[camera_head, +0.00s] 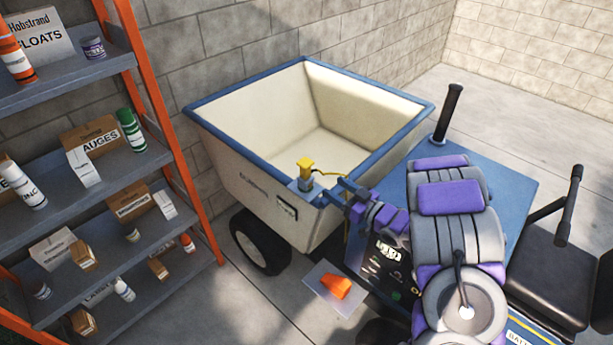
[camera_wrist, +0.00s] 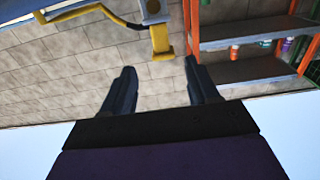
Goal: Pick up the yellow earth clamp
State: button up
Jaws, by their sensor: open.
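The yellow earth clamp (camera_head: 306,168) stands upright on a small blue-grey bracket (camera_head: 301,191) at the near corner of the cream bin's blue rim. A yellow cable runs from it along the rim to the right. My gripper (camera_head: 330,191) is open and empty, just right of the clamp and a little lower in the head view. In the wrist view the clamp (camera_wrist: 160,42) appears beyond and roughly midway between the two dark fingertips (camera_wrist: 159,72), apart from both. The cable shows to its left there.
The cream bin (camera_head: 255,165) on wheels stands close below my gripper. An orange-framed shelf (camera_head: 165,115) with boxes and bottles is at the left. An orange object (camera_head: 337,286) lies on a grey plate on the floor. A blue machine top (camera_head: 510,185) and a black seat are at the right.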

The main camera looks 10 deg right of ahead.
aim_at(309, 171)
jog(key=b+x, duration=0.1)
jog(key=x, duration=0.8)
jog(key=shift+s+a, duration=0.1)
jog(key=shift+a, duration=0.1)
jog(key=b+x, duration=0.2)
jog(key=x, duration=0.3)
jog(key=shift+d+r, duration=0.1)
jog(key=shift+d, duration=0.1)
jog(key=shift+w+a+r, duration=0.1)
jog(key=shift+w+a, duration=0.2)
jog(key=shift+w, duration=0.05)
jog(key=shift+d, duration=0.1)
grip_shut()
